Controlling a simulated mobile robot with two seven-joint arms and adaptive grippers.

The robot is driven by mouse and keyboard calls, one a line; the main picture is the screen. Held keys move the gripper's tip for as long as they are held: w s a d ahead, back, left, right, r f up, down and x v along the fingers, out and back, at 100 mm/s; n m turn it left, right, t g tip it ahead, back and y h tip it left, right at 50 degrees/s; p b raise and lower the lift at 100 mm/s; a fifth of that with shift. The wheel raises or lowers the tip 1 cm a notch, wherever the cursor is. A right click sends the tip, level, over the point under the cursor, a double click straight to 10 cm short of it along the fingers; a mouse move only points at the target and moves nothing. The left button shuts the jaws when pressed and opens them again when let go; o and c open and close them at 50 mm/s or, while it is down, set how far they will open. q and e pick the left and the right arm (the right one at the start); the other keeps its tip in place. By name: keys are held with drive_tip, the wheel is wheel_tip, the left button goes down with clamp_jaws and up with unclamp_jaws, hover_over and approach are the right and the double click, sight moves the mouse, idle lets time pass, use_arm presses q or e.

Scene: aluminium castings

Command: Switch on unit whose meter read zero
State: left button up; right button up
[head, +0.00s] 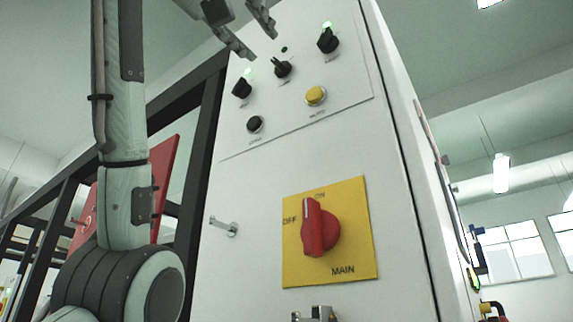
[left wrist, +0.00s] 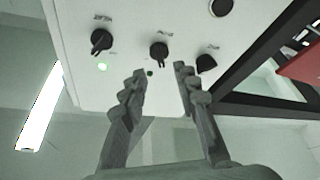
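On a white cabinet's panel are three black rotary knobs: left (head: 242,88), middle (head: 282,69) and right (head: 327,41). The lamps above the left knob (head: 250,72) and right knob (head: 326,25) glow green. The lamp above the middle knob (head: 284,49) is dark. My left gripper (head: 260,44) is open and empty, above and left of the middle knob in the head view. In the left wrist view, where the row appears reversed, its open fingers (left wrist: 161,72) point at the middle knob (left wrist: 159,50), apart from it. No meter is visible. My right gripper is out of view.
Below the knobs are a black button (head: 255,124) and a yellow button (head: 316,96). A red main switch (head: 319,228) sits on a yellow plate (head: 355,240). A small metal handle (head: 224,227) sticks out to its left. Black framing (head: 206,120) stands left of the cabinet.

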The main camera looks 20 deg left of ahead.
sight(276, 62)
use_arm(q)
drive_tip(key=shift+p+x, duration=1.1)
drive_tip(key=shift+x, duration=2.55)
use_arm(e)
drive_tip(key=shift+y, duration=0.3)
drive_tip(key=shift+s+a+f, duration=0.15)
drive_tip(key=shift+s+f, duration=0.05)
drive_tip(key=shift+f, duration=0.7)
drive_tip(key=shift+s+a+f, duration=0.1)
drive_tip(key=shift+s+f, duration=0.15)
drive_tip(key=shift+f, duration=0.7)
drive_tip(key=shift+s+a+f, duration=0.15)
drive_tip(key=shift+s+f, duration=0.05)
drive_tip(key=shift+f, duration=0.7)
use_arm(q)
drive_tip(key=shift+c, duration=0.6)
clamp_jaws()
